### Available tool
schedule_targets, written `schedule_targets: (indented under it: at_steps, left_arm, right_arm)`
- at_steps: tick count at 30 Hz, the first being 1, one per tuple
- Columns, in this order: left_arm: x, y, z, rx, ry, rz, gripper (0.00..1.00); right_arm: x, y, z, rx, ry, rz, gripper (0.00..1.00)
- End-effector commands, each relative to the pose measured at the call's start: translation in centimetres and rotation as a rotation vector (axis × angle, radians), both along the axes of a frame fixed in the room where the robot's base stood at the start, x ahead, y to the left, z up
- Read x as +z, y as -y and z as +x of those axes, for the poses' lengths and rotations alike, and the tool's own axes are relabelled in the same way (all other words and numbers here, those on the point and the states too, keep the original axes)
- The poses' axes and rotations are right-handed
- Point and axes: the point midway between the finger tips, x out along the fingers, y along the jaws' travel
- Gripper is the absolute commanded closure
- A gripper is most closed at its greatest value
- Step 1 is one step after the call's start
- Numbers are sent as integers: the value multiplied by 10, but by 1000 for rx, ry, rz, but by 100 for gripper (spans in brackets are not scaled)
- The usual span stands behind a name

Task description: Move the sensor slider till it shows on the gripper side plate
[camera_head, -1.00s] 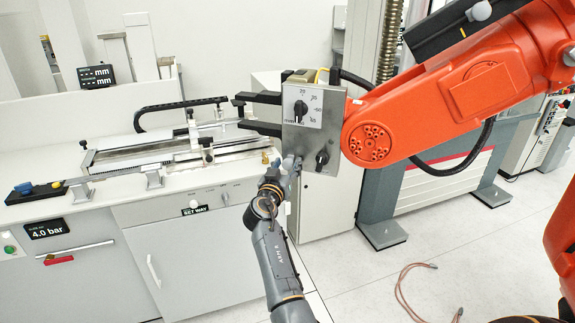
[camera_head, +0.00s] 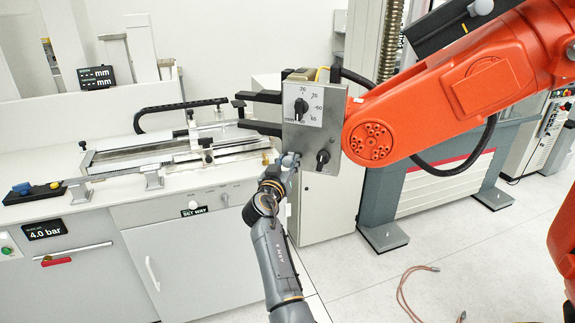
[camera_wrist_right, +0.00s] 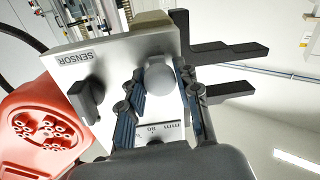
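The grey side plate (camera_head: 330,135) hangs on the orange arm's flange, with two black jaws pointing left. It carries a black pointer knob (camera_head: 300,108) over a mm scale and a second black knob (camera_head: 322,158) lower down. In the right wrist view the word SENSOR (camera_wrist_right: 77,58) shows on the plate, near a black knob (camera_wrist_right: 88,98). My right gripper (camera_head: 288,162) is at the plate's lower left edge. In the wrist view its fingers (camera_wrist_right: 160,92) straddle a round grey knob (camera_wrist_right: 160,76); whether both pads touch it is unclear. My left gripper is out of view.
The large orange arm (camera_head: 450,100) fills the upper right. A bench (camera_head: 100,215) with a metal rail fixture (camera_head: 180,155) stands at the left, with mm displays (camera_head: 97,78) behind it. A hose (camera_head: 402,290) lies on the otherwise clear floor.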

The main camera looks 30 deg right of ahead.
Motion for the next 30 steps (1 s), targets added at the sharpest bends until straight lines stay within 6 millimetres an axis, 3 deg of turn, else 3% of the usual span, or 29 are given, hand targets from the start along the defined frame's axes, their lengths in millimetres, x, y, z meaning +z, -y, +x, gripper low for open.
schedule_targets:
  at_steps: [3,14,24,30]
  left_arm:
    - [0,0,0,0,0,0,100]
    - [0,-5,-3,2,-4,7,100]
    - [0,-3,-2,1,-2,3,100]
    - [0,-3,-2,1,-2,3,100]
  right_arm:
    - [1,0,0,-1,1,-1,47]
    - [7,0,0,-2,2,0,47]
    - [68,1,1,-2,5,1,47]
    - [94,1,1,-1,2,0,47]
